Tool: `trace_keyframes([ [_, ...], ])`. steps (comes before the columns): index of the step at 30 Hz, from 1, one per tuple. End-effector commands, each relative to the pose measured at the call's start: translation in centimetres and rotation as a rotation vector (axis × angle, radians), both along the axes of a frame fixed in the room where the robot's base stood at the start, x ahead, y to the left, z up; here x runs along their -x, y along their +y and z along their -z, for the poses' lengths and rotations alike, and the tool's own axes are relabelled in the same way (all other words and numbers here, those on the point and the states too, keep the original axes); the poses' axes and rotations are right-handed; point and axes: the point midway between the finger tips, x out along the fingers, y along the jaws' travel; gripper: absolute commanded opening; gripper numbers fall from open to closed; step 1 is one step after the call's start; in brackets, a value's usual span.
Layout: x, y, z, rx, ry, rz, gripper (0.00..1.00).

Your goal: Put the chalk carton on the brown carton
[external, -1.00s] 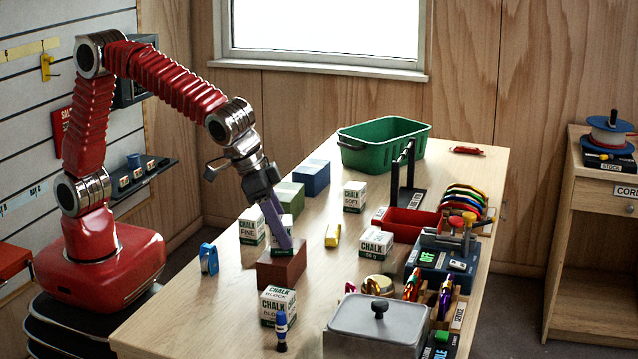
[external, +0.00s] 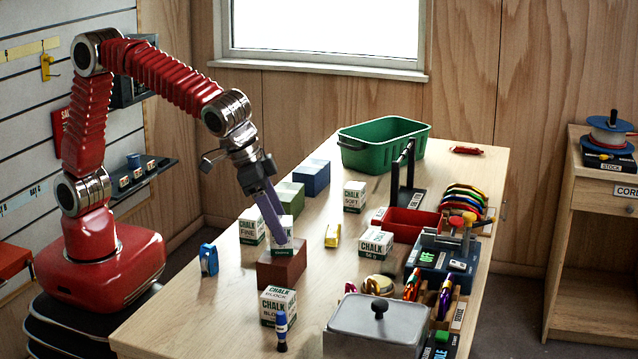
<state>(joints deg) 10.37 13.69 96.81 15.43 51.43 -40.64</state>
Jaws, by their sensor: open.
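The brown carton (external: 282,270) stands on the wooden table near its left edge. A white and green chalk carton (external: 276,250) stands upright on top of it and looks level. My gripper (external: 281,240) reaches down from the upper left, its purple fingers open at the chalk carton and hiding part of it. I cannot tell whether a finger still touches the chalk carton.
Other chalk cartons stand close by: one in front (external: 278,306), one behind left (external: 251,226), one to the right (external: 375,243). Green (external: 290,196) and blue (external: 311,178) blocks stand behind.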

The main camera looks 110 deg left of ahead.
Motion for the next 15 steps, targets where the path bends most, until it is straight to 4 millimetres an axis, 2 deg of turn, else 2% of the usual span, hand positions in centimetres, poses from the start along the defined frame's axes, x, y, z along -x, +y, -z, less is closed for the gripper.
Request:
trace_keyframes([
  [6,1.3,-0.6,-3.6,0.002,-0.005,0.002,0.62],
  [15,3.0,-1.3,-8.1,0.001,-0.004,0.001,0.62],
])
